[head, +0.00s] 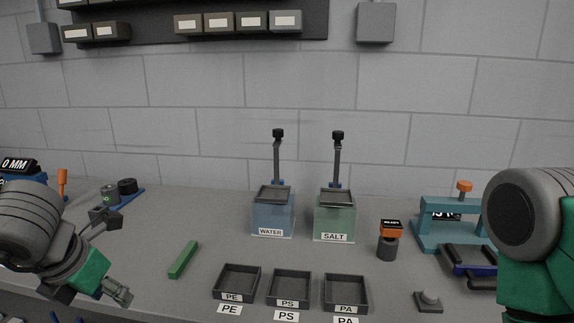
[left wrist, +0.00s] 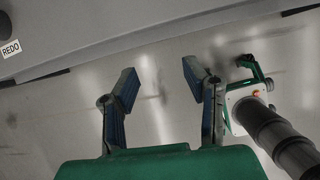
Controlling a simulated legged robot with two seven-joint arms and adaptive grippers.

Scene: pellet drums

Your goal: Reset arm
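My left arm comes in from the left in the head view, in front of the bench. Its gripper (left wrist: 160,76) shows in the left wrist view with two blue-padded fingers spread apart and nothing between them. Behind the fingers is a plain grey surface, and the bench edge crosses above them. In the head view a grey end part of the left arm (head: 118,292) hangs low at the bench's front, left of the green bar (head: 184,260). My right arm (head: 530,225) shows at the right edge; its gripper is out of view.
The grey bench (head: 160,220) holds a WATER tank (head: 272,216) and a SALT tank (head: 334,218). Trays PE (head: 237,282), PS (head: 290,288) and PA (head: 346,293) stand in front. A teal press (head: 440,236) and an orange-topped device (head: 389,240) are right. A REDO label (left wrist: 10,48) shows upper left.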

